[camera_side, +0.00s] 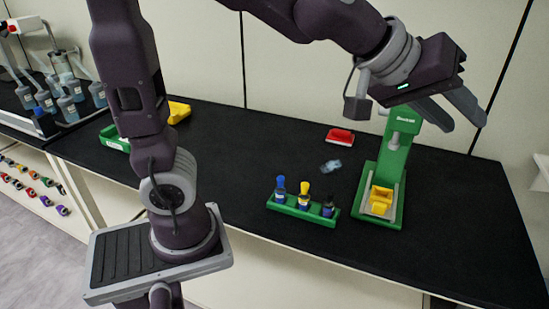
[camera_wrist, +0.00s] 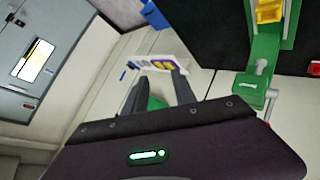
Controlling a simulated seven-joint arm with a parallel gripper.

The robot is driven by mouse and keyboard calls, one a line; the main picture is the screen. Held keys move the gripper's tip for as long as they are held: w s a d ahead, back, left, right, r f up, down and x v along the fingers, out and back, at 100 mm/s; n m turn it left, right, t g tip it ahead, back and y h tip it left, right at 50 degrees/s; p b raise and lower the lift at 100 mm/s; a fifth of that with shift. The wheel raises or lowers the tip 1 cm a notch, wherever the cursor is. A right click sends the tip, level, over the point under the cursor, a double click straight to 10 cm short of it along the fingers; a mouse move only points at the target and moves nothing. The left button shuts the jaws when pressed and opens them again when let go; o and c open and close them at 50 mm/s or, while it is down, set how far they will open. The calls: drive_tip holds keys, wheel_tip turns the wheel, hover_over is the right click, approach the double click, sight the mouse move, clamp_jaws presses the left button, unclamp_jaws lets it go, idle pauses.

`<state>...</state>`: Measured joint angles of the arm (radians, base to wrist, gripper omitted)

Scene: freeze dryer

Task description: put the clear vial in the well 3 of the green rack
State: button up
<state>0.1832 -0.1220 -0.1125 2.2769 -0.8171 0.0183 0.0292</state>
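The clear vial (camera_side: 331,165) appears as a small pale, see-through object lying on the black bench, behind the green rack. The green rack (camera_side: 290,210) stands near the bench's front edge. I cannot tell which well is number 3. My gripper (camera_side: 465,125) is raised high at the right, well away from the vial and rack. Its fingers are apart and empty; they also show in the wrist view (camera_wrist: 158,78). The vial and rack are not in the wrist view.
A green stand device (camera_side: 398,150) holding a yellow block (camera_side: 381,198) stands right of the rack, below my gripper. A red item (camera_side: 340,136) lies behind the vial. A yellow item (camera_side: 179,111) and a green tray (camera_side: 114,138) lie at the left.

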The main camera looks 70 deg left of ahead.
drive_tip(key=s+a+f+m+g+y, duration=0.1)
drive_tip(key=s+a+f, duration=0.1)
drive_tip(key=s, duration=0.6)
drive_tip(key=s+a+f+m+g+y, duration=0.1)
drive_tip(key=s+a+f+m+g, duration=0.1)
drive_tip(key=s+a, duration=0.3)
drive_tip(key=s+a+f+m+g+y, duration=0.1)
drive_tip(key=s+a+f, duration=0.3)
drive_tip(key=s, duration=0.7)
drive_tip(key=shift+s+m+g, duration=0.2)
drive_tip(key=shift+m+g, duration=0.4)
drive_tip(key=shift+m, duration=0.1)
